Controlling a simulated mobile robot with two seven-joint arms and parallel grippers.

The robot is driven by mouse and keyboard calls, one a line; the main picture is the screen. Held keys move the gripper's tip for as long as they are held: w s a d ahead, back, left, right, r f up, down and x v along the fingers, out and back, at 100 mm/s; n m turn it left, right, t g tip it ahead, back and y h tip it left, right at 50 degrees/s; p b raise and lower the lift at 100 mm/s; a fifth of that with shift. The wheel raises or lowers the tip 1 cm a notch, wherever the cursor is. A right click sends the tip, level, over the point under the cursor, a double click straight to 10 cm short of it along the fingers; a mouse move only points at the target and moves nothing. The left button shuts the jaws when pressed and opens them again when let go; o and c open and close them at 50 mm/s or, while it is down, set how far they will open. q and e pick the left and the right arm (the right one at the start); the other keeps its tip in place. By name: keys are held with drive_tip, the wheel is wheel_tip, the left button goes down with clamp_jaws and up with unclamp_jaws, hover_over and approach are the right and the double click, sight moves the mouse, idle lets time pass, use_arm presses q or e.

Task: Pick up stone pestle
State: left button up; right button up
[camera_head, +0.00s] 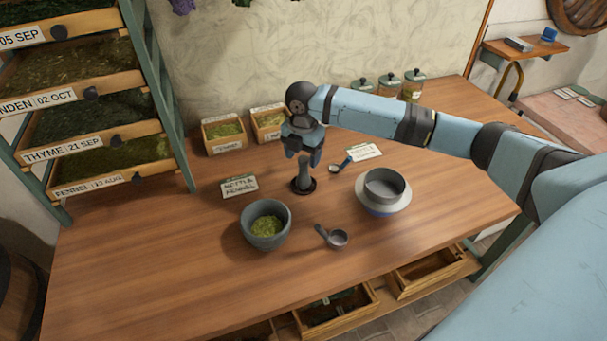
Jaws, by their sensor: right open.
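The grey stone pestle (304,174) stands upright on a small dark round rest (303,187) near the middle of the wooden table. My right gripper (303,156) points down directly above it. Its fingers are open, and the pestle's top shows at or just below the fingertips. I cannot tell whether they touch it. The grey mortar (252,236) with green herbs (266,225) inside stands in front and to the left. My left gripper is not in view.
A grey bowl on a pale dish (398,200) stands right of the pestle. A small scoop (338,238) lies in front, another spoon (335,169) nearby. A label card (239,187) stands left. Herb boxes (223,135) and lidded jars (389,84) line the back.

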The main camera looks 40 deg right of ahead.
sight(304, 168)
drive_tip(key=shift+w+d+f, duration=0.1)
drive_tip(key=shift+d+f, duration=0.05)
drive_tip(key=shift+f, duration=1.2)
drive_tip(key=shift+d+f, duration=0.1)
drive_tip(key=shift+f, duration=1.2)
clamp_jaws()
